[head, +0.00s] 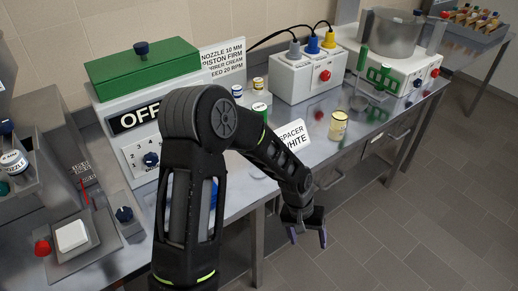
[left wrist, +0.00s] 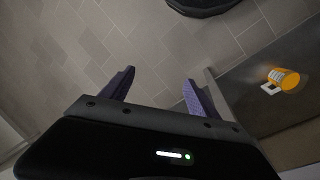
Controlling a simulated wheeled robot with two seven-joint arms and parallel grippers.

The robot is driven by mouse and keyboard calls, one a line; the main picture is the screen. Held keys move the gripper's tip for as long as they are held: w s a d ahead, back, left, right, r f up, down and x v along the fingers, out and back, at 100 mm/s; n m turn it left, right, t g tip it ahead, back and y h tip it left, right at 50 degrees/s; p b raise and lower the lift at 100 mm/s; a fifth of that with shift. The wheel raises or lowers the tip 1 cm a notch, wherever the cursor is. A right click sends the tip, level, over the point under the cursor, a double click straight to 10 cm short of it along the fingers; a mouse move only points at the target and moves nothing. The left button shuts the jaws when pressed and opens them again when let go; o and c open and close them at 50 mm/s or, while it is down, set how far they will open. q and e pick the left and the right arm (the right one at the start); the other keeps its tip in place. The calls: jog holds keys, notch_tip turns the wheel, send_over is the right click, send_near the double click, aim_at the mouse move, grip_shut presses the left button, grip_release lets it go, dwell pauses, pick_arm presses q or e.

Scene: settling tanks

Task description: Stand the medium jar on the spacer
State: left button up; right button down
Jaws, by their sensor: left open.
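A yellow jar with a pale label (head: 338,125) stands near the table's front edge; an orange-yellow jar (left wrist: 285,79) with a small white piece beside it shows in the left wrist view. Smaller jars stand further back: one with a yellow band (head: 258,84), one with a dark lid (head: 237,91) and a green-sided one (head: 260,108). I cannot tell which is the medium jar. A sign reading SPACER WHITE (head: 292,136) stands behind my forearm; I cannot make out the spacer itself. My left gripper (head: 308,236) is open and empty, off the table's front edge, its fingers (left wrist: 160,76) over floor.
A machine with a green lid (head: 143,68) and a white box with plugs (head: 308,75) stand at the back. A steel pot (head: 390,35) on a white unit is at the back right. A green-handled tool (head: 378,77) is near it. Open floor lies at right.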

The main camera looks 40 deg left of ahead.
pick_arm(q)
jog(key=s+d+f+m, duration=0.1)
jog(key=s+d+f, duration=0.4)
jog(key=s, duration=0.4)
jog(key=s+d+f+h, duration=0.1)
jog(key=s+d+f, duration=0.5)
jog(key=s+f, duration=0.2)
jog(key=shift+s+d+m, duration=0.3)
jog(key=shift+s+m, duration=0.1)
jog(key=shift+s, duration=0.1)
jog(key=shift+c, duration=0.2)
